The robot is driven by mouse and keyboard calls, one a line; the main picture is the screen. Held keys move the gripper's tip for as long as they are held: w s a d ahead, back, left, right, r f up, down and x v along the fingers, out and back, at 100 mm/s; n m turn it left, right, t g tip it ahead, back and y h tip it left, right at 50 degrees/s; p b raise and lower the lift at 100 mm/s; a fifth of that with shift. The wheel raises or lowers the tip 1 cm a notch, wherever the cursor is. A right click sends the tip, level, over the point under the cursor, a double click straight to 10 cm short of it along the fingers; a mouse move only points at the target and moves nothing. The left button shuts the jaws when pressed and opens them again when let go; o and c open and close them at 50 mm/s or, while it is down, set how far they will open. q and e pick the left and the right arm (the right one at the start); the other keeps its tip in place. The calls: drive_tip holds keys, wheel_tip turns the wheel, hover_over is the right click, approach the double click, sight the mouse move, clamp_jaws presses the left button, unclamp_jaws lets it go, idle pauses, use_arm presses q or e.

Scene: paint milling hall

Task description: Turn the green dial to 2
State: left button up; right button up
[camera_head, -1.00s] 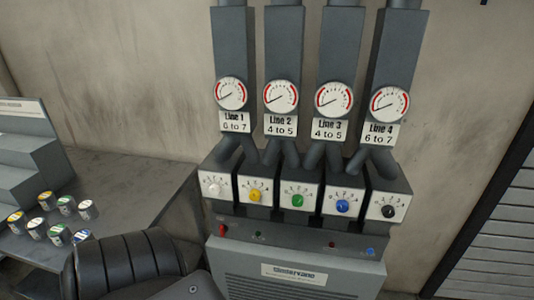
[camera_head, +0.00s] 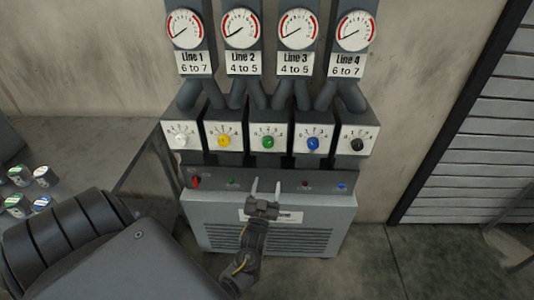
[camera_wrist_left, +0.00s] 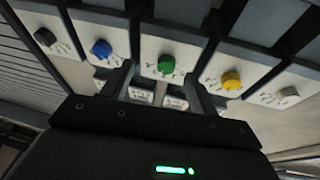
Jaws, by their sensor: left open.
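The green dial (camera_head: 268,142) is the middle knob of a row on the machine, on a white plate with small numbers around it. Its pointer setting is too small to read. It also shows in the left wrist view (camera_wrist_left: 166,64), beyond the gripper and roughly between its fingers. My left gripper (camera_head: 266,186) is open and empty, with its two fingers pointing up at the panel, below the green dial and apart from it. My right gripper is not in view.
White (camera_head: 180,141), yellow (camera_head: 223,141), blue (camera_head: 313,143) and black (camera_head: 357,144) dials flank the green one. Below is a ledge with a red switch (camera_head: 196,181) and small buttons. Gauges stand above. A side table (camera_head: 95,160) with small cans is at left.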

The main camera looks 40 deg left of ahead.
sight(268, 145)
use_arm(q)
drive_tip(key=w+a+r+p, duration=0.1)
drive_tip(key=w+a+r, duration=0.1)
drive_tip(key=w+a+r+y+p, duration=0.1)
drive_tip(key=w+a+r, duration=0.1)
drive_tip(key=w+r, duration=0.1)
drive_tip(key=w+a+r+n+y+p, duration=0.1)
drive_tip(key=w+a+r, duration=0.1)
drive_tip(key=w+r, duration=0.1)
drive_tip(key=shift+a+r, duration=0.1)
drive_tip(key=shift+a, duration=0.2)
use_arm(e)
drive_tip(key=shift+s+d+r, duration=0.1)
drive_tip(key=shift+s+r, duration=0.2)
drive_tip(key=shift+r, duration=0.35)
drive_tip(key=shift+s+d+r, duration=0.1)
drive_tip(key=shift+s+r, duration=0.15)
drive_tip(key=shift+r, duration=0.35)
use_arm(q)
drive_tip(key=shift+c, duration=0.3)
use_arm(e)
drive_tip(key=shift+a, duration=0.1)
